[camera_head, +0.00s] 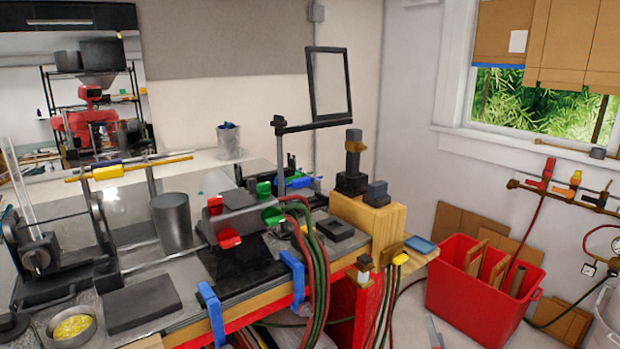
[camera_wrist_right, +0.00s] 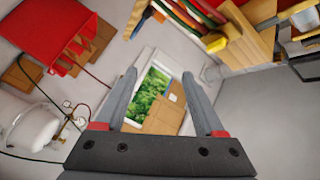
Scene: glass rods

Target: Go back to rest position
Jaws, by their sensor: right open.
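My right gripper (camera_wrist_right: 159,76) is open in the right wrist view, with its two grey fingers spread apart and nothing between them. In the head view only a small grey and red piece of it (camera_head: 436,332) shows at the bottom edge, in front of the red bin and right of the bench. My left gripper is not in the head view. A clear glass rod (camera_head: 17,183) stands tilted in a dark holder (camera_head: 40,256) at the far left of the bench. No glass rod is near my right gripper.
The bench holds a dark cylinder (camera_head: 171,222), a metal bowl (camera_head: 74,327) and a wooden block (camera_head: 366,222). Red and green hoses (camera_head: 318,262) hang over its front edge. A red bin (camera_head: 480,310) stands on the floor at right. A gas tank (camera_wrist_right: 28,122) shows in the wrist view.

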